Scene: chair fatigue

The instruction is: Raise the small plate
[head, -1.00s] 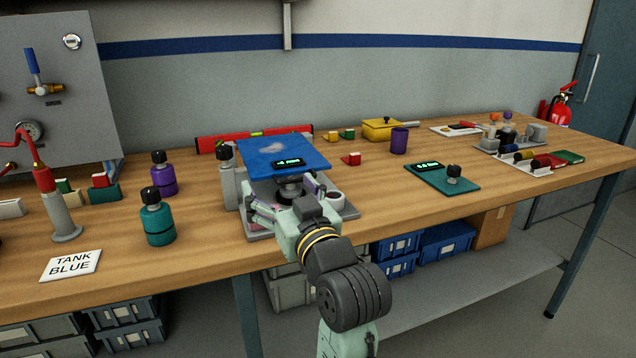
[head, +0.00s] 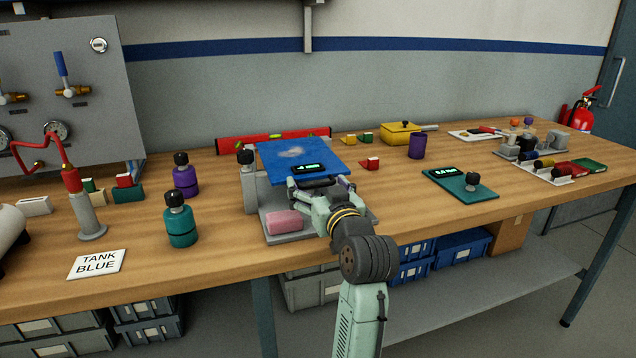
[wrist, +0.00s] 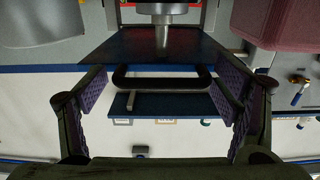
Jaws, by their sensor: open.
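The small blue plate (head: 300,158) lies flat on top of a grey test stand (head: 250,188) on the bench. A small black display (head: 308,168) with green characters sits at its front edge. The plate's dark blue underside (wrist: 120,48) and a metal post (wrist: 162,35) show in the wrist view. A black loop-shaped handle (wrist: 160,71) lies between the finger pads there, with gaps on both sides. My gripper (head: 319,186) is open at the plate's front edge; it also shows in the wrist view (wrist: 160,88). My fingers partly hide the stand below the plate.
A pink block (head: 286,222) rests on the stand's base, left of my gripper. Teal (head: 181,222) and purple (head: 185,178) bottles stand to the left. A red level (head: 270,139) lies behind.

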